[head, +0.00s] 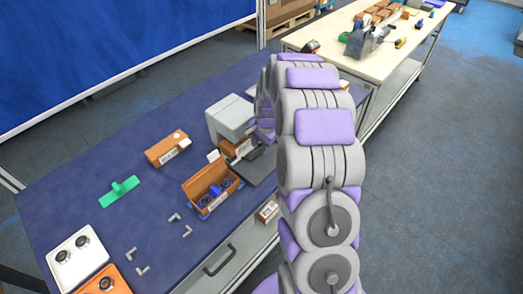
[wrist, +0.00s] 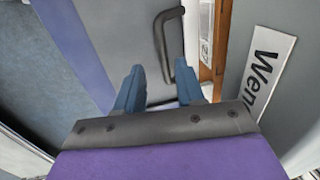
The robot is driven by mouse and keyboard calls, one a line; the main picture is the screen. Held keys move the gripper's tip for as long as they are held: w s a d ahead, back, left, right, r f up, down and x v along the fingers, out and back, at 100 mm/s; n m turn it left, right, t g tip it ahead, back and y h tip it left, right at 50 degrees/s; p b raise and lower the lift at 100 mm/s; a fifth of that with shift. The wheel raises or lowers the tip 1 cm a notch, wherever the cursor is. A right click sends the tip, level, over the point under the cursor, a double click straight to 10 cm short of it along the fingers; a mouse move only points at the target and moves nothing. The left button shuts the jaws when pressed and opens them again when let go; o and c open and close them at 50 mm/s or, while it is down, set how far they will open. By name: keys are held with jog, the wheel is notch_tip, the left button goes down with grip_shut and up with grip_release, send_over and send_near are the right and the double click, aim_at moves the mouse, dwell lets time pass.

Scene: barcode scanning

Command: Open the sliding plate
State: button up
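The grey machine (head: 230,118) stands on the blue table, with a dark grey plate (head: 258,165) at its front right. In the wrist view, a grey plate (wrist: 125,35) carries a dark bent handle (wrist: 160,30). My gripper (wrist: 159,72) has two blue fingers standing apart, with the handle's lower end between them. I cannot tell whether either finger touches it. In the head view my arm hides the gripper's fingers and the handle. A brown box (head: 237,147) sits in the machine; its edge (wrist: 214,50) shows right of the handle.
A brown box (head: 168,148), an open box with blue parts (head: 192,187), a green tool (head: 119,192) and several metal fittings lie left of the machine. A small box (head: 267,212) is near the front edge. A second table (head: 350,70) stands behind.

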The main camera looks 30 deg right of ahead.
aim_at(254, 155)
jog(key=a, duration=0.1)
jog(key=a+f, duration=0.1)
jog(key=a, duration=0.1)
jog(key=shift+a+f, duration=0.35)
jog(key=shift+w+d+f, duration=0.2)
jog(key=shift+d+f, duration=0.05)
jog(key=shift+d, duration=0.35)
jog(key=shift+w+d+f, duration=0.15)
jog(key=shift+d+f, duration=0.05)
jog(key=shift+d, duration=0.75)
jog(key=shift+s+d, duration=0.1)
jog(key=shift+c, duration=0.9)
jog(key=shift+a+r, duration=0.1)
jog(key=shift+a, duration=0.15)
jog(key=shift+c, duration=0.7)
jog(key=shift+a+r, duration=0.15)
jog(key=shift+a, duration=0.75)
grip_shut()
jog(key=shift+d, duration=0.4)
